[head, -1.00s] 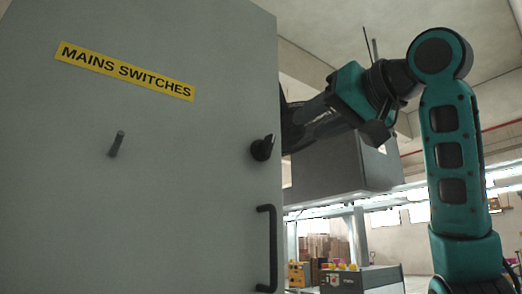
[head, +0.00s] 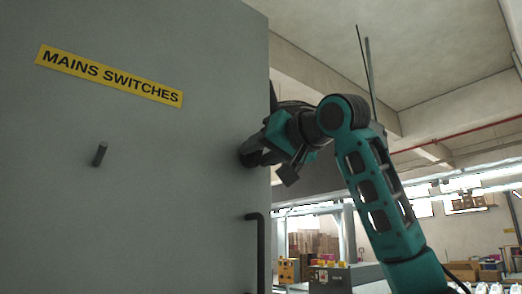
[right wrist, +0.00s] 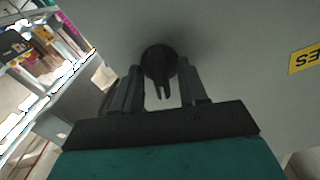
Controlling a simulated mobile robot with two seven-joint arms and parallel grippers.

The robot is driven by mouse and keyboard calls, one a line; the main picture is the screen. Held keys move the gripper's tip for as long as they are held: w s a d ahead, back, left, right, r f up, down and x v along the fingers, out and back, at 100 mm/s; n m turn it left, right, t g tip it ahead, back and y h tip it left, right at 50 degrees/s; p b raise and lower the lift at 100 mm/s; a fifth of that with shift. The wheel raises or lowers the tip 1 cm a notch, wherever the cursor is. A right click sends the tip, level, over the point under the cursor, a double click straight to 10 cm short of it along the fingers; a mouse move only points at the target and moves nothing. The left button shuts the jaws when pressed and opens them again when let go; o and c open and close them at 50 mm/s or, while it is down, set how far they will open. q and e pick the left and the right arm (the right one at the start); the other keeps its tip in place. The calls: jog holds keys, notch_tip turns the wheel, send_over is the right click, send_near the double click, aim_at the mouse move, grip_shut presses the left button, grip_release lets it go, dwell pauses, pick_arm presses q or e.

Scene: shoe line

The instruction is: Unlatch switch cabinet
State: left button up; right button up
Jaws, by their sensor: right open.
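The grey switch cabinet (head: 150,230) fills the left of the head view, its door shut as far as I can see. In the right wrist view its black latch knob (right wrist: 159,62) sits between the two fingers of my right gripper (right wrist: 161,76). The fingers are open, one on each side of the knob; I cannot tell if they touch it. In the head view my right gripper (head: 252,153) is at the door's right edge and hides the knob. The black door handle (head: 260,250) is below it. My left gripper is not in view.
A yellow "MAINS SWITCHES" label (head: 110,74) and a short grey peg (head: 100,154) are on the door. Right of the cabinet, behind my arm, stand a workbench and a dark control box (head: 340,277). Shelving shows in the right wrist view (right wrist: 40,50).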

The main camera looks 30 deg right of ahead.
jog(key=c, duration=0.6)
jog(key=shift+c, duration=0.7)
jog(key=shift+m, duration=0.3)
jog(key=m+b, duration=0.1)
jog(key=m, duration=0.2)
jog(key=shift+a+f, duration=0.1)
jog(key=m+b, duration=0.1)
jog(key=m, duration=0.3)
jog(key=m+b, duration=0.1)
jog(key=m, duration=0.4)
jog(key=shift+m, duration=1.1)
